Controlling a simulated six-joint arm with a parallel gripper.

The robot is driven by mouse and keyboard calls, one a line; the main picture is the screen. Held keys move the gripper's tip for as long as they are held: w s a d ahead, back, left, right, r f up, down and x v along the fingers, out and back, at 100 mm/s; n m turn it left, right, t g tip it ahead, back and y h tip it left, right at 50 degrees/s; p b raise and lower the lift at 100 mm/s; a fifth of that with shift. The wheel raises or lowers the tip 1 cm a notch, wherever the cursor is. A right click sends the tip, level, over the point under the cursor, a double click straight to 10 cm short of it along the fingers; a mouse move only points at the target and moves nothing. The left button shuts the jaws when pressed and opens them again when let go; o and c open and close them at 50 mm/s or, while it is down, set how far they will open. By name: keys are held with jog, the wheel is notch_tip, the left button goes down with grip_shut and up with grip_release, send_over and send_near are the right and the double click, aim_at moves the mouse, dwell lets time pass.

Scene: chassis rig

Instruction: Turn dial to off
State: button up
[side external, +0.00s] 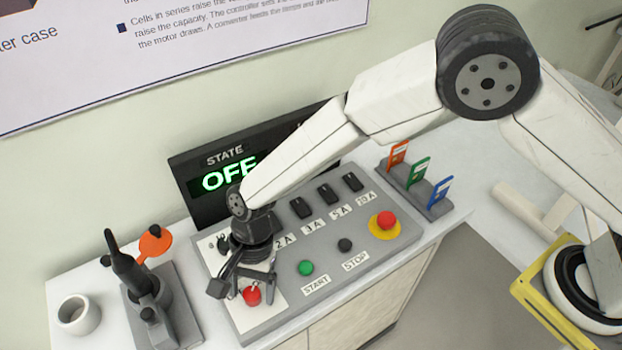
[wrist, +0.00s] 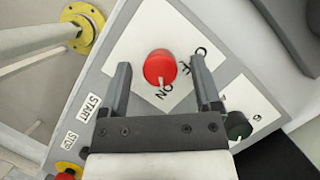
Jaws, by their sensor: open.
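The red dial (wrist: 160,66) sits on a white plate marked OFF and ON. In the wrist view a white mark on its lower edge points towards the word ON. In the side view the dial (side external: 252,296) is at the near left end of the grey control panel. My gripper (wrist: 161,62) is open, one finger on each side of the dial, with visible gaps between. In the side view my gripper (side external: 250,284) points down over the dial; I cannot tell its exact height. The display (side external: 222,178) behind reads STATE OFF.
A green START button (side external: 306,268), a dark STOP button (side external: 345,245) and a red emergency button (side external: 387,219) are on the panel (side external: 335,285). Black switches stand behind. A grey fixture (side external: 150,295) and white cup (side external: 78,314) are left. Coloured tags (side external: 418,171) stand right.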

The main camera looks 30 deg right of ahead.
grip_shut()
dwell(0.3)
